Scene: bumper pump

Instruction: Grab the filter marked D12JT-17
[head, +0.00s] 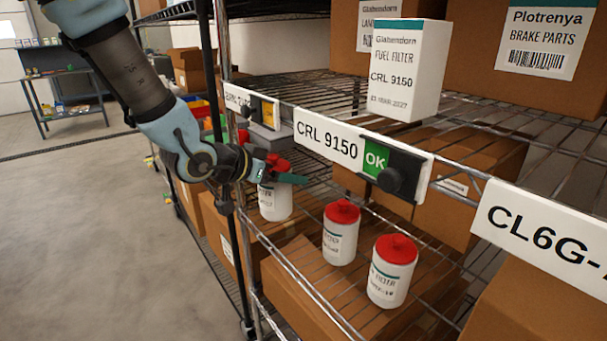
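Three white filters with red caps stand upright on the wire shelf: a left one (275,203), a middle one (341,240) and a right one (393,278). Their small label prints are too blurred for me to read D12JT-17 with certainty on any of them. My gripper (284,173) is at the top of the left filter, with a teal finger across the near side of it just below the red cap. The gripper covers part of that filter's cap and upper label. I cannot tell whether the fingers are closed on it.
A white fuel filter box (408,70) stands on the shelf above. Cardboard boxes (320,300) lie below. The floor at left is clear.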

